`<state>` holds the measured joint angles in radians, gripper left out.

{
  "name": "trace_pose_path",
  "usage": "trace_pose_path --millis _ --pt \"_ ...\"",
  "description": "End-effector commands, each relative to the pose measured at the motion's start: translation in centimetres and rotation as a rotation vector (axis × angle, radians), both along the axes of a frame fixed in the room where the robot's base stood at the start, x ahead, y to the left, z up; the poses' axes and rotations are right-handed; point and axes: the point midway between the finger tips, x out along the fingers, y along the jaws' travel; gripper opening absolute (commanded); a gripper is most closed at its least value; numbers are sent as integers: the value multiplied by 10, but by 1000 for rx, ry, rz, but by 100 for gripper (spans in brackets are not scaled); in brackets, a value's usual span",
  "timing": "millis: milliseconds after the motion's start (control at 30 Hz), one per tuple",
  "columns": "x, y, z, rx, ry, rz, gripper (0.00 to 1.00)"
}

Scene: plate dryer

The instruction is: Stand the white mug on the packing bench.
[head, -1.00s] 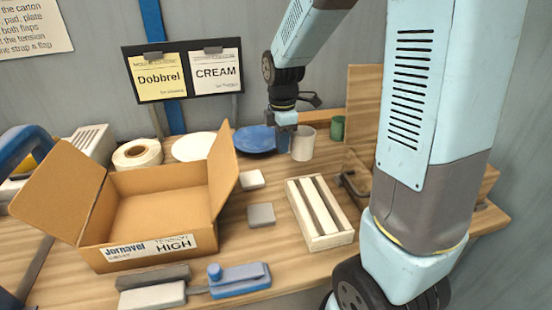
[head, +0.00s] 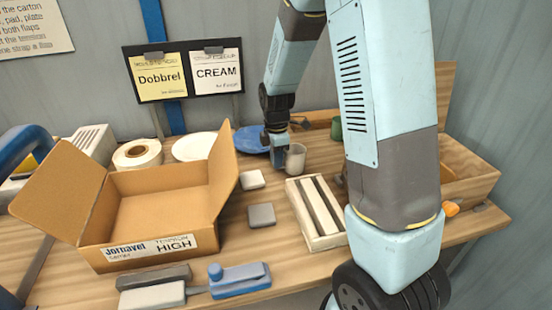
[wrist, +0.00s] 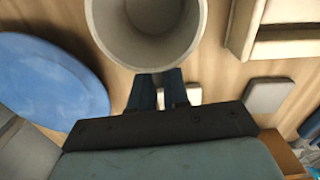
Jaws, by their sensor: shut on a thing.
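The white mug (head: 296,158) looks light grey in the shade and stands upright at the back middle of the packing bench (head: 286,262), in front of the blue plate. My gripper (head: 280,153) is at the mug's left side, shut on it. In the wrist view the mug (wrist: 148,30) shows its open mouth and empty inside, and my fingertips (wrist: 170,80) meet its near wall. The head view does not show clearly whether its base touches the bench top or hangs just above it.
A blue plate (head: 250,138) lies left of the mug and a green cup (head: 336,128) stands to its right. A slatted wooden tray (head: 325,240) and a grey pad (head: 261,214) lie nearer. The open carton (head: 150,170) fills the left; a wooden crate (head: 470,180) is at right.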

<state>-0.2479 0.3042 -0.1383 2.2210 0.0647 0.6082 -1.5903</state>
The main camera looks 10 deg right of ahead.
Motion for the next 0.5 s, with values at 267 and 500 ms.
trace_pose_path --millis 267,500 --pt "0 0 -1 0 -1 0 0" --pt "0 0 -1 0 -1 0 35"
